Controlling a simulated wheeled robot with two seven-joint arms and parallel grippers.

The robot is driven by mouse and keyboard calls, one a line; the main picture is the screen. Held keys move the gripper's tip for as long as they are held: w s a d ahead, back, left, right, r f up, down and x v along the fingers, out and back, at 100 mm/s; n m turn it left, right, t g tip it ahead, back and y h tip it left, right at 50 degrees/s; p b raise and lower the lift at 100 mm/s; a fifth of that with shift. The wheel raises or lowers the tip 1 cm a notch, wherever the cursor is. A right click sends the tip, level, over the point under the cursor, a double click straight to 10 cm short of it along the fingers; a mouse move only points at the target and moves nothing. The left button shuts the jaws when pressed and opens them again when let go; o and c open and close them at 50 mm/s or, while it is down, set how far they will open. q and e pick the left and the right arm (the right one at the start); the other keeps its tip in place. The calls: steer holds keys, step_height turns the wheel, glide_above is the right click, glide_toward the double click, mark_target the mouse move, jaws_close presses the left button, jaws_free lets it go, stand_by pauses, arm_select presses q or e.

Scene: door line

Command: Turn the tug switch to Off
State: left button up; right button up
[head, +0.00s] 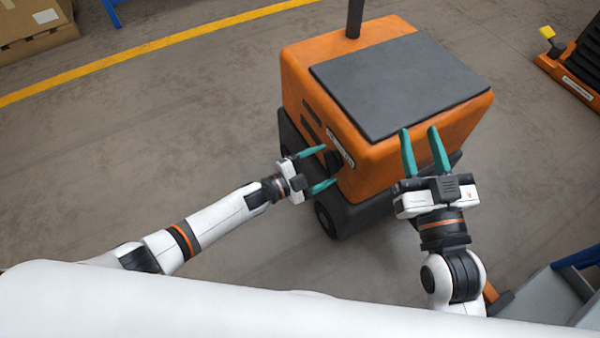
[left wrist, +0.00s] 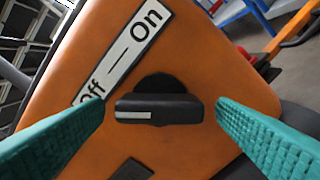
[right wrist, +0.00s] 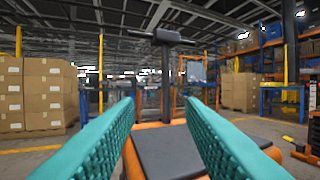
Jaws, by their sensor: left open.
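The orange tug (head: 375,165) stands in front of me, with a dark flat top. Its black switch knob (left wrist: 158,109) shows in the left wrist view, lying level in the picture with its white mark at the left end. A white label (left wrist: 122,52) above it reads Off at lower left, partly hidden by a finger, and On at upper right. My left gripper (head: 330,166) is open at the tug's side; its teal fingers are either side of the knob, with gaps showing. My right gripper (head: 419,131) is open and empty in front of the tug's top edge.
A dark column (right wrist: 166,85) with a crossbar handle rises from the tug. Boxes (head: 35,28) stand at the far left, beyond a yellow floor line (head: 150,48). Another orange machine (head: 575,75) is at the right. The floor left of the tug is clear.

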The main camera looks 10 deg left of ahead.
arm_select(q)
steer(key=p+v, duration=0.2)
steer(key=v, duration=0.9)
arm_select(e)
step_height(320, 180, down, 9)
steer(key=s+d+g+h, duration=0.2)
steer(key=g, duration=0.4)
steer(key=shift+g, duration=0.4)
steer(key=shift+f, duration=0.1)
